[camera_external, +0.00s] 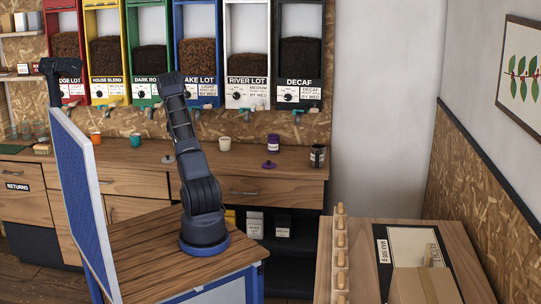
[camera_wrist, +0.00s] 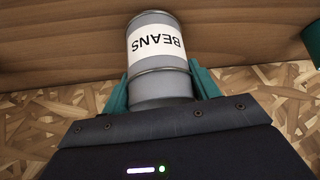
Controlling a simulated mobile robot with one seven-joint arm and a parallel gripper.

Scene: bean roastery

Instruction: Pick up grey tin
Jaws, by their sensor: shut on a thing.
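The grey tin (camera_wrist: 160,88) fills the top middle of the wrist view. It has a white label reading BEANS, upside down in this view. My gripper (camera_wrist: 158,78) has teal fingers on both sides of the tin's lower part and is shut on it. The tin's end nearest the wrist is hidden behind the dark gripper body. In the external view my arm rises from its base on the wooden table and leans toward the back counter. I cannot make out the tin or the fingers there.
The back counter (camera_external: 120,158) holds a teal cup (camera_external: 135,140), a white cup (camera_external: 225,144), a purple jar (camera_external: 273,142), a purple lid (camera_external: 268,164) and a dark jar (camera_external: 317,157). Bean dispensers hang above it. A blue panel (camera_external: 80,190) stands left of my base.

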